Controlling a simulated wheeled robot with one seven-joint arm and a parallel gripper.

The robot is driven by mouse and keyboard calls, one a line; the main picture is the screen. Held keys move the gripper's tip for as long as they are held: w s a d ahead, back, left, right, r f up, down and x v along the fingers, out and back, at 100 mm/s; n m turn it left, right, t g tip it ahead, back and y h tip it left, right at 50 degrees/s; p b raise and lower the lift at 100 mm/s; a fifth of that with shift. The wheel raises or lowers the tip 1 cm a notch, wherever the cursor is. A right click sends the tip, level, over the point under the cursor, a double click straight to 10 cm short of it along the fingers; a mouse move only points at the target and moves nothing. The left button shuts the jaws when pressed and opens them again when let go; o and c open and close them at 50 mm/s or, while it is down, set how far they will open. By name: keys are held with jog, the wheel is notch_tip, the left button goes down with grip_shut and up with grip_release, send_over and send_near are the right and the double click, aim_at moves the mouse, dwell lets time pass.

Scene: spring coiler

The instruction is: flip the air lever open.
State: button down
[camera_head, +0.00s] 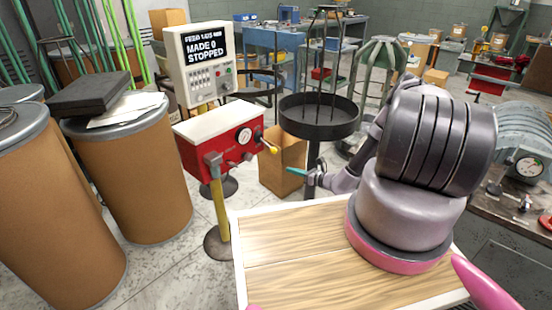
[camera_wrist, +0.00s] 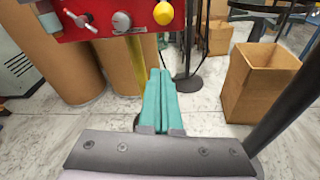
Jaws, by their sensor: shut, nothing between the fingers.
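The red control box (camera_head: 215,140) stands on a yellow post and carries a round gauge, small knobs and levers on its front. A lever with a yellow knob (camera_head: 272,150) sticks out at its right end. In the wrist view this yellow knob (camera_wrist: 163,13) hangs at the top edge, beside a grey knob (camera_wrist: 121,22) and a small silver lever (camera_wrist: 80,20). No label tells me which is the air lever. My gripper (camera_head: 290,170) has teal fingers, shut and empty. In the wrist view its fingertips (camera_wrist: 160,72) show below the yellow knob, apart from the box.
A grey panel (camera_head: 205,62) reading "STOPPED" rises behind the box. Brown drums (camera_head: 130,170) stand at left. An open cardboard box (camera_head: 283,165) is on the floor behind my gripper, and a black round tray stand (camera_head: 318,120) is beyond. A wooden tabletop (camera_head: 290,250) lies in front.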

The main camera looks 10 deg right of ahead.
aim_at(269, 147)
dwell(0.3)
jog(key=w+a+r, duration=0.2)
jog(key=w+a, duration=0.3)
jog(key=w, duration=0.2)
jog(key=shift+w+a, duration=0.2)
jog(key=shift+w, duration=0.05)
jog(key=shift+r, duration=0.15)
dwell(0.4)
jog(key=shift+s+d+r+g, duration=0.15)
jog(key=shift+r+g, duration=0.15)
